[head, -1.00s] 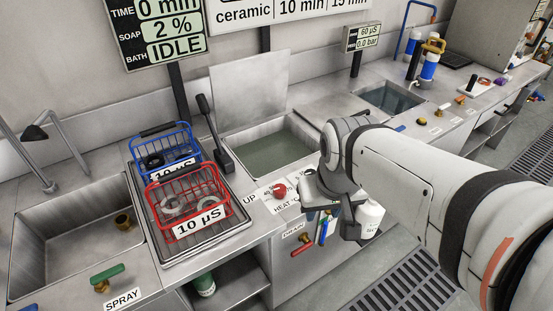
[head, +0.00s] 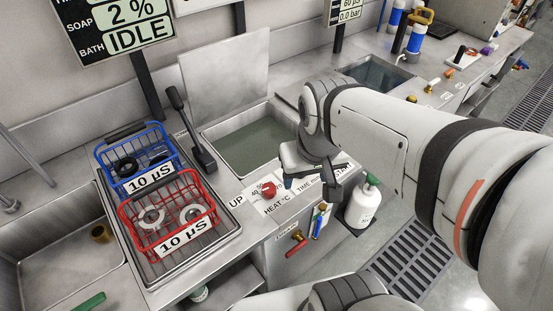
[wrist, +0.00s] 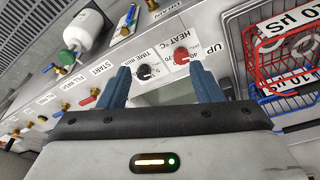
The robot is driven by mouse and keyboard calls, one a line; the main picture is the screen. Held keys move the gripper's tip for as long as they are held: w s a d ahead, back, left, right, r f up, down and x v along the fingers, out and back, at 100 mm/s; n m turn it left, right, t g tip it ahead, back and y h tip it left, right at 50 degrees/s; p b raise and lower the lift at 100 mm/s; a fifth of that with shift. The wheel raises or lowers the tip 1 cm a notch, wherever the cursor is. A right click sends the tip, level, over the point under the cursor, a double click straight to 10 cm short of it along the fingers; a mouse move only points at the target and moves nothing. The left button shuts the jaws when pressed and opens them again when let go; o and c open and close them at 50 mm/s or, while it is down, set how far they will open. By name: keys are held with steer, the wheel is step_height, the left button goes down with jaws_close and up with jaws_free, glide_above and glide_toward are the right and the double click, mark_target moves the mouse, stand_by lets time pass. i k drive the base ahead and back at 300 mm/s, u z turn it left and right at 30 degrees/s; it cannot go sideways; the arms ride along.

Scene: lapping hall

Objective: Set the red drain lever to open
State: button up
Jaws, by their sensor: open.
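The red drain lever (head: 297,248) is on the front panel of the wash bath, below the counter edge. Its handle slants down to the left from a brass fitting. A blue-handled lever (head: 318,225) is just up and right of it. My gripper (head: 308,186) is open and empty above the control strip at the counter's front edge, up from the drain lever and apart from it. In the wrist view my open fingers (wrist: 160,72) point toward the red heat knob (wrist: 181,55) and the black time knob (wrist: 143,72).
A white bottle with a green cap (head: 362,205) stands right of the panel. Blue (head: 130,148) and red (head: 180,205) wire baskets sit on a tray at left. The open bath (head: 250,145) is behind the control strip. A floor grate (head: 412,255) lies at right.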

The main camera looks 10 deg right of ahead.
mark_target(296, 248)
steer(key=z, duration=0.3)
steer(key=k, duration=1.4)
steer(key=z, duration=0.1)
